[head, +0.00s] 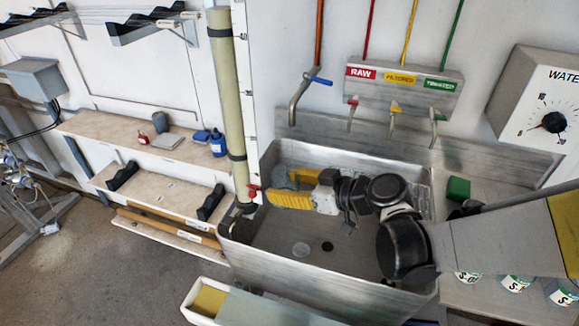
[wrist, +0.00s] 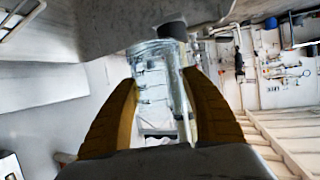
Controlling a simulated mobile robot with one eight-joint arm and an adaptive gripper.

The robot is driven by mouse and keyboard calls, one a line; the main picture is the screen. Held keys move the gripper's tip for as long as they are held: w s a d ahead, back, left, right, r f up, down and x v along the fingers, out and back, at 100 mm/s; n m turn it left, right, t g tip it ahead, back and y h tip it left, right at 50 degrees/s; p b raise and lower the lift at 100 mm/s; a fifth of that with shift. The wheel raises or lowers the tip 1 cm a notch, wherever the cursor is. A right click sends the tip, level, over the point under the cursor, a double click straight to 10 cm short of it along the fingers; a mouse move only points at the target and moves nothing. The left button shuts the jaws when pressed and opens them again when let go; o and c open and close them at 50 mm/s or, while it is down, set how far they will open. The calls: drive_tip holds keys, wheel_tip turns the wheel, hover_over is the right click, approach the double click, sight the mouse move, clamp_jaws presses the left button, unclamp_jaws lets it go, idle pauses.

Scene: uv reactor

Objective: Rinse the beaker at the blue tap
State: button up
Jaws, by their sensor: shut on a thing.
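My gripper (head: 279,187) reaches from the right into the left part of the steel sink (head: 340,258), its yellow fingers pointing left. It is shut on the clear glass beaker (wrist: 153,75), which stands between the two fingers in the wrist view. In the head view the beaker is mostly hidden by the fingers and hard to make out. The blue tap (head: 319,80) has a blue lever and a bent steel spout on the wall behind the sink. The gripper is below and slightly left of that spout, apart from it. I cannot see any water running.
Red (head: 352,102), yellow (head: 394,107) and green (head: 438,115) taps hang right of the blue one. A tall beige pipe (head: 229,110) with a red valve handle (head: 254,190) stands at the sink's left edge. A green block (head: 458,189) lies right of the sink.

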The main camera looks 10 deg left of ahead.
sight(279, 187)
drive_tip(key=shift+s+r+p, duration=0.65)
drive_tip(key=shift+s+r, duration=0.3)
drive_tip(key=shift+s, duration=0.2)
drive_tip(key=shift+s+r+p, duration=0.65)
drive_tip(key=shift+s+r, duration=0.25)
drive_tip(key=shift+s, duration=0.25)
